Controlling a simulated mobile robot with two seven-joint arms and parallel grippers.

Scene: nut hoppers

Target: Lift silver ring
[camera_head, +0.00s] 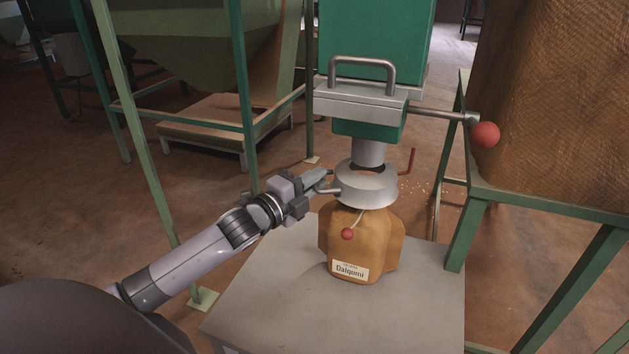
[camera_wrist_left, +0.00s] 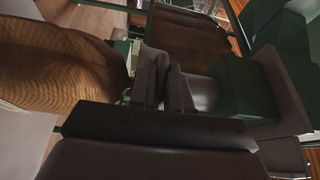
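The silver ring (camera_head: 367,187) is a wide metal collar around the top of a tan sack (camera_head: 363,243) labelled "Dalqumi", just under the hopper's spout (camera_head: 368,152). A short handle sticks out on its left and a red one (camera_head: 409,163) on its right. My left gripper (camera_head: 322,181) is at the left handle, its fingers close together and apparently shut on it. In the left wrist view, the fingers (camera_wrist_left: 168,82) nearly meet beside the pale ring (camera_wrist_left: 203,93); the handle between them is hidden. My right gripper is not in view.
The sack stands on a grey platform (camera_head: 270,307). Above are a green hopper (camera_head: 375,35) and a slide gate with a rod and red knob (camera_head: 485,134). Green frame legs (camera_head: 150,150) stand left. A large brown sack (camera_head: 555,100) rests on a green stand at right.

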